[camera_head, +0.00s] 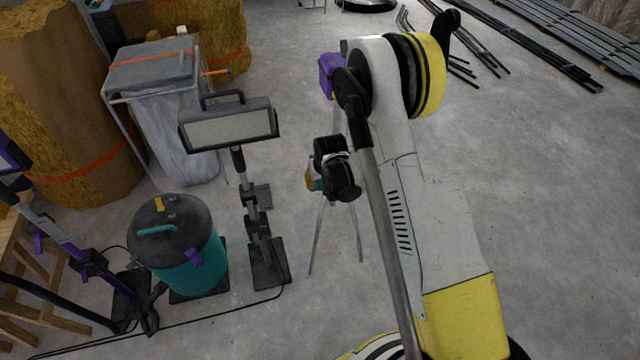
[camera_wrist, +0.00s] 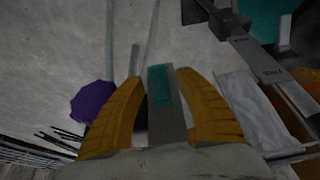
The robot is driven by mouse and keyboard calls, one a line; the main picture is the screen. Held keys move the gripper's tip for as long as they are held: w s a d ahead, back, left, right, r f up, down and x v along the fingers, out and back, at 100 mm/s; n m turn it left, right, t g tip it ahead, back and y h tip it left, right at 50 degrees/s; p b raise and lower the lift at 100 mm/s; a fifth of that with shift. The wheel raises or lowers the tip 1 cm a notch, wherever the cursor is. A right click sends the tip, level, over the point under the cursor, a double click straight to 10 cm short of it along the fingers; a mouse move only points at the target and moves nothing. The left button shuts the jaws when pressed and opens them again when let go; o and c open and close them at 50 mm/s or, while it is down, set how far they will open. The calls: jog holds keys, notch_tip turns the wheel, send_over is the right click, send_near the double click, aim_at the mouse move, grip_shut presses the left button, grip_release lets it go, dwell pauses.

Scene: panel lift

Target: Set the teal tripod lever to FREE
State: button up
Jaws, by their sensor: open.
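In the wrist view, a grey bar with a teal patch (camera_wrist: 160,85), which looks like the tripod lever, lies between the two yellow fingers of my gripper (camera_wrist: 163,76). The fingers are open, one on each side, with a visible gap at the left. I cannot tell whether either finger touches it. In the head view, my gripper (camera_head: 310,182) is beside the tripod's thin legs (camera_head: 317,240), with a small teal spot (camera_head: 319,184) next to it. My wrist hides most of the lever there. The lever's setting cannot be read.
A purple box (camera_head: 329,75) is behind my arm. A bagged bin (camera_head: 165,105) stands farther back.

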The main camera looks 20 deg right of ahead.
grip_shut()
